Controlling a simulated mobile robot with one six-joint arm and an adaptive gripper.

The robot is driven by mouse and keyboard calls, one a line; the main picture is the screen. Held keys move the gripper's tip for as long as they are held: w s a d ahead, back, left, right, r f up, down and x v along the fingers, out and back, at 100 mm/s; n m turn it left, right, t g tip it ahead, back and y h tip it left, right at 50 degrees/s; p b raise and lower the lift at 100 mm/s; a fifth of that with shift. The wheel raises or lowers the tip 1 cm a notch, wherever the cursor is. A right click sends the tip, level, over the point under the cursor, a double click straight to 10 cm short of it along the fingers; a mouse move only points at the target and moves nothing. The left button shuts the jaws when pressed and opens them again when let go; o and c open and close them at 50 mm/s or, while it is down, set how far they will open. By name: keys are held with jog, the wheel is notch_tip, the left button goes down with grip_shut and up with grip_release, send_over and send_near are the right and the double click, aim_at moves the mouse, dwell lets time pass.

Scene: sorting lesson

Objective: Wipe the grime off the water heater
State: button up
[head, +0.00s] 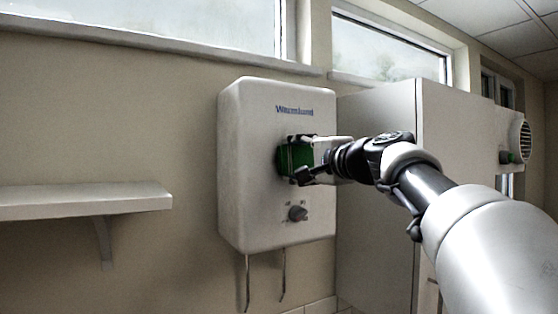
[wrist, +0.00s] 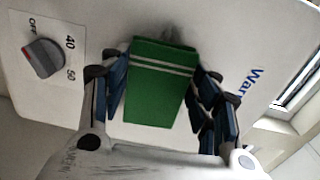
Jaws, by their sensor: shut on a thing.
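The white water heater (head: 248,190) hangs on the wall in the middle of the head view. Its front panel (wrist: 110,22) fills much of the wrist view. My gripper (head: 300,158) is in front of the panel, between the blue lettering and the knob. In the wrist view its blue-padded fingers (wrist: 158,95) are shut on a green sponge or folded cloth (wrist: 150,88) with pale stripes. The cloth's far end is at or very near the panel; contact is unclear. A dark grey smudge (wrist: 170,33) shows on the panel just beyond that end. The cloth hides the panel behind it.
The heater's knob (head: 297,213) sticks out below my gripper. Two pipes (head: 246,280) run down from the heater. A wall shelf (head: 80,203) is at left, and a tall pale cabinet (head: 375,200) stands to the right. The wall between shelf and heater is clear.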

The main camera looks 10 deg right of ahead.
aim_at(262, 160)
jog(key=shift+w+d+p, duration=0.6)
jog(key=shift+w+d, duration=0.45)
jog(key=shift+d, duration=2.25)
jog(key=shift+s+a+b, duration=0.4)
jog(key=shift+a, duration=0.9)
jog(key=shift+s+a+b, duration=0.35)
jog(key=shift+s+a, duration=0.1)
jog(key=shift+a, duration=0.9)
jog(key=shift+s+a+b, duration=0.4)
jog(key=shift+a, duration=0.9)
jog(key=shift+s+a, duration=0.3)
jog(key=shift+a, duration=0.65)
jog(key=shift+s+a, duration=0.3)
jog(key=shift+a, duration=0.6)
jog(key=shift+s+a, duration=0.3)
jog(key=shift+a, duration=0.65)
jog(key=shift+d, duration=0.1)
jog(key=shift+s+d+f+b, duration=0.1)
jog(key=shift+s+d+b, duration=0.15)
jog(key=shift+s+b, duration=0.4)
jog(key=shift+b+v, duration=0.8)
jog(key=shift+v, duration=1.45)
